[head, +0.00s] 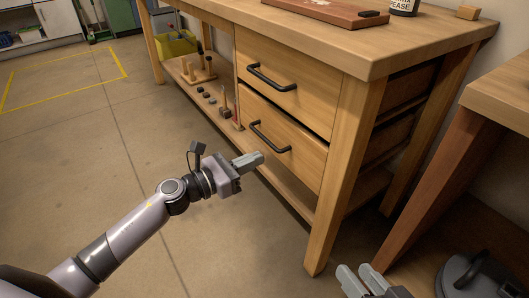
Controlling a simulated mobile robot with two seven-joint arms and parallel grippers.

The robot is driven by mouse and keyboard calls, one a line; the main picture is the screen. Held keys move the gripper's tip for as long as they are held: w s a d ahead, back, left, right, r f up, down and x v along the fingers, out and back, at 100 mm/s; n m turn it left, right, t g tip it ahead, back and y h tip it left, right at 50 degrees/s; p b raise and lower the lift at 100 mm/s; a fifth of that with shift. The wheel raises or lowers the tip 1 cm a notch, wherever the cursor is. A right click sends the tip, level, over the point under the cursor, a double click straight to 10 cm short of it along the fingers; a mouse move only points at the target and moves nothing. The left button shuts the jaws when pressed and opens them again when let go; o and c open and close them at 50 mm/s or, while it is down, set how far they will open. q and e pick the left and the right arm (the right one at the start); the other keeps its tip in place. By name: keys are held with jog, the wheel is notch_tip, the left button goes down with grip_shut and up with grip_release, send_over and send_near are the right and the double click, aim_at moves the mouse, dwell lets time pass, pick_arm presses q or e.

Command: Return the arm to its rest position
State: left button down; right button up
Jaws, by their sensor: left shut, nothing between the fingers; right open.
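My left arm comes in from the lower left. Its gripper (250,160) is shut and empty, held in front of the workbench's lower drawer (270,133). The fingertips look apart from the drawer's black handle. My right gripper (360,278) shows only in part at the bottom edge, right of centre. Its two grey fingers are spread with nothing between them. The rest of the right arm is out of view.
The wooden workbench (420,38) has an upper drawer (290,85) and a lower shelf bearing tools and a yellow-green bin (175,46). A dark gap shows above the lower drawer. A second wooden table (505,95) stands at right. Open floor (70,160) lies left.

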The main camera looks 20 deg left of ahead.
pick_arm(q)
jog(key=s+d+f+m+g+y, duration=0.15)
jog(key=s+d+m, duration=0.25)
jog(key=s+m, duration=0.9)
jog(key=s+d+f+m+y, duration=0.1)
jog(key=s+d+m+y, duration=0.25)
jog(key=s+m, duration=0.95)
jog(key=a+r+m+g+y+p, duration=0.1)
jog(key=a+r+m+y+p, duration=0.3)
jog(key=p, duration=2.8)
jog(key=a+r, duration=0.7)
jog(key=r, duration=0.4)
jog(key=shift+a+g+y, duration=0.15)
jog(key=shift+g+y, duration=0.15)
jog(key=shift+g, duration=0.05)
pick_arm(e)
jog(key=s+d+r+h, duration=0.2)
jog(key=d+r, duration=0.3)
jog(key=r, duration=0.2)
jog(key=s+d+r+g+h, duration=0.1)
jog(key=s+d+r+h, duration=0.2)
jog(key=d+r, duration=0.3)
notch_tip(320, 180, up, 2)
jog(key=shift+s+d+r, duration=0.15)
jog(key=shift+r, duration=0.05)
pick_arm(q)
jog(key=shift+w, duration=0.1)
